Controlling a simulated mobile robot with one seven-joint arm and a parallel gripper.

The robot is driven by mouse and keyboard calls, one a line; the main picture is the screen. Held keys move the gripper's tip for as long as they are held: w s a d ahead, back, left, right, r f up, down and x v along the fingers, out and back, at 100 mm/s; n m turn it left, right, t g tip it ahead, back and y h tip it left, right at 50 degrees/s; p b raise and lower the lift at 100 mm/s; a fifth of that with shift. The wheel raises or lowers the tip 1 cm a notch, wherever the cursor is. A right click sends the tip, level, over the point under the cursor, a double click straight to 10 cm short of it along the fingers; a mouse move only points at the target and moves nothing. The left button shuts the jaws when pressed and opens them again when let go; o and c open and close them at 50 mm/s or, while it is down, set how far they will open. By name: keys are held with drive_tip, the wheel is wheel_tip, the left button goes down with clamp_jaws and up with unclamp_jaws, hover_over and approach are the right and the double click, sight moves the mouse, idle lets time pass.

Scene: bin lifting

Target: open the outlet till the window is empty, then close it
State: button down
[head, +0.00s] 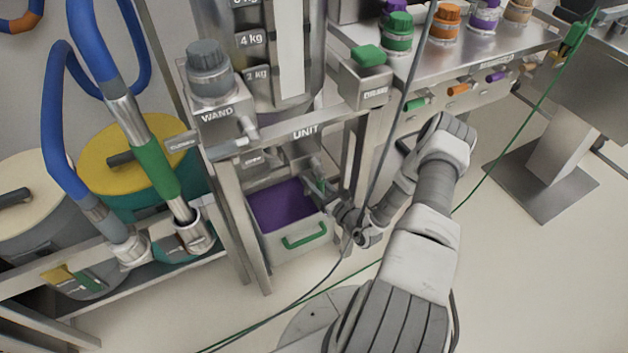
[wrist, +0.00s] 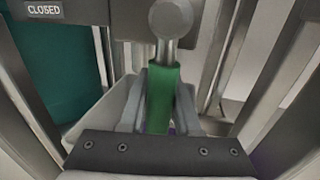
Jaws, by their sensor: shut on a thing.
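In the wrist view, the two fingers of my gripper (wrist: 160,105) are shut on the green outlet handle (wrist: 161,90), one on each side. The handle hangs below a grey round-ended pivot (wrist: 171,18). A white bin (head: 275,243) with a green grip stands below the outlet, purple inside. The outlet opening is hidden.
A plate marked CLOSED (wrist: 45,10) is at the wrist view's upper left. Metal frame legs (head: 243,225) flank the bin. Drums and a blue hose (head: 60,130) stand left. Coloured-lid jars (head: 398,32) line the bench at right.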

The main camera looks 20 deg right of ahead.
drive_tip(key=shift+s+a+r+m+t+p, duration=0.1)
drive_tip(key=shift+a+r+m+t+p, duration=0.1)
drive_tip(key=shift+a+m, duration=0.6)
drive_tip(key=shift+w+a+r+m+t+p, duration=0.15)
drive_tip(key=shift+a+m, duration=0.15)
drive_tip(key=shift+m, duration=0.9)
drive_tip(key=shift+s+a+r+m+t+p, duration=0.1)
drive_tip(key=shift+s+a+r+m+t, duration=0.1)
drive_tip(key=shift+a+m, duration=0.6)
drive_tip(key=shift+d, duration=0.2)
drive_tip(key=c, duration=0.6)
unclamp_jaws()
drive_tip(key=shift+d, duration=0.1)
